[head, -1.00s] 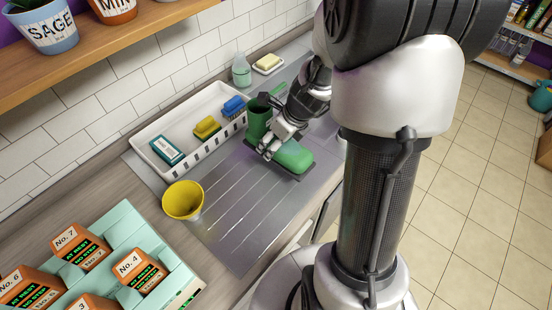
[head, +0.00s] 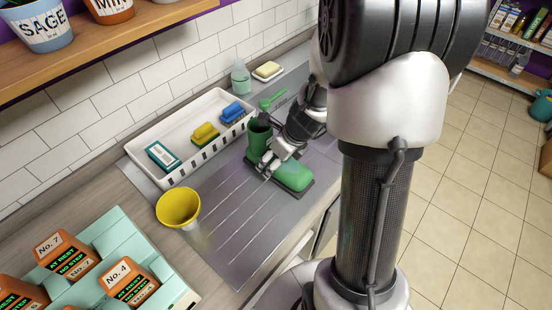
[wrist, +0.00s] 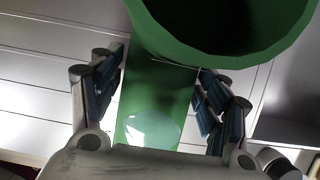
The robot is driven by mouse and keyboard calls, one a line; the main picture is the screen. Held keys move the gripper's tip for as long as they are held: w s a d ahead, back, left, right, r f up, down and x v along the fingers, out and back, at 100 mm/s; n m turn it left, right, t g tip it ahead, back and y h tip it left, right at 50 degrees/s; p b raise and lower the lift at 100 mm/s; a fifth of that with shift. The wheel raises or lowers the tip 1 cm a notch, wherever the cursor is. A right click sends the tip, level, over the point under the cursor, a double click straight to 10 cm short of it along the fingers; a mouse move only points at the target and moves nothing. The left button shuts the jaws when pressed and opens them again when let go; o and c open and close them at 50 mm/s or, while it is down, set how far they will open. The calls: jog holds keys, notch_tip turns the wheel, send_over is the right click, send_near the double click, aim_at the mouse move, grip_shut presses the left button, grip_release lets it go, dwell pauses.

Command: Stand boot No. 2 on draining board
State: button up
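A green boot (head: 293,177) with a dark sole is upright over the grooved metal draining board (head: 232,235), near its right edge. Its shaft (head: 258,138) points up, open at the top; no number on it is visible. My gripper (head: 278,160) reaches in from the back right. I cannot tell whether the sole rests fully on the board.
A yellow cup (head: 178,208) stands at the board's left edge. A white tray (head: 222,150) with sponges lies behind. A mint rack (head: 170,285) with orange numbered blocks stands front left. The board's front is clear.

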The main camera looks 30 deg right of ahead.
jog(key=shift+o, duration=1.4)
